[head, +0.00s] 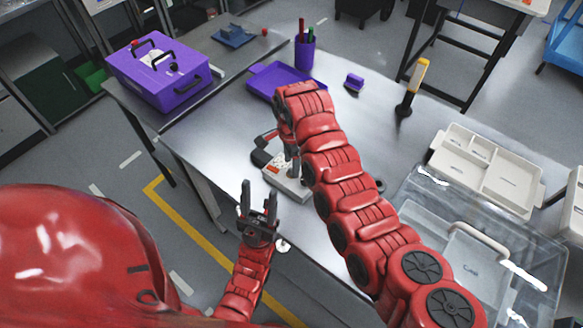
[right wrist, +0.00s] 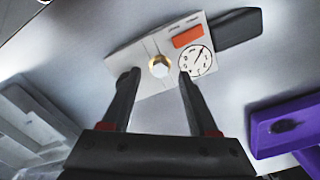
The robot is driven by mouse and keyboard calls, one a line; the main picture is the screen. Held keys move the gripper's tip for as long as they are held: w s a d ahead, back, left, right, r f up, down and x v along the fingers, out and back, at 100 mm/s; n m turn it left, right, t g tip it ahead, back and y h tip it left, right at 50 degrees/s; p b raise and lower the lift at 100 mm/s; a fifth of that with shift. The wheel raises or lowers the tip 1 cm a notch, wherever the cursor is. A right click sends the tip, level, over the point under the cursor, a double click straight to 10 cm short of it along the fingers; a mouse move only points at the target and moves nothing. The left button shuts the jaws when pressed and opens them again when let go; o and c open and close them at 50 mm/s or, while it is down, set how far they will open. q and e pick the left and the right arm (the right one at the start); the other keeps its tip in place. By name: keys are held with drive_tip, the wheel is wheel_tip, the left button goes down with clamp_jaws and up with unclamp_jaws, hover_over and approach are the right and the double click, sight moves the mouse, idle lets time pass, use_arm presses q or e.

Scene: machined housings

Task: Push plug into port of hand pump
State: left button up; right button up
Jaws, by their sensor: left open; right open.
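The hand pump, a pale grey block (head: 288,184) with a black part at its side, lies on the metal table, partly hidden by my right arm. In the right wrist view the pump (right wrist: 141,55) shows an orange label, a round dial and a brass-rimmed round fitting with a pale centre (right wrist: 159,66). I cannot tell whether that centre is the plug seated in the port. My right gripper (right wrist: 157,76) is open, its fingertips on either side of the fitting; contact is unclear. My left gripper (head: 259,188) is open and empty, in front of the table edge.
A purple tray (head: 262,78), a purple pen cup (head: 304,56), a small purple block (head: 354,82) and a yellow-topped tool (head: 412,87) stand farther back. A pale divided tray (head: 483,168) and a clear bin (head: 520,262) are at right. A purple toolbox (head: 159,75) is at left.

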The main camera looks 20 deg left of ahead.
wheel_tip(320, 180, up, 15)
drive_tip(key=b, duration=0.1)
idle(0.3)
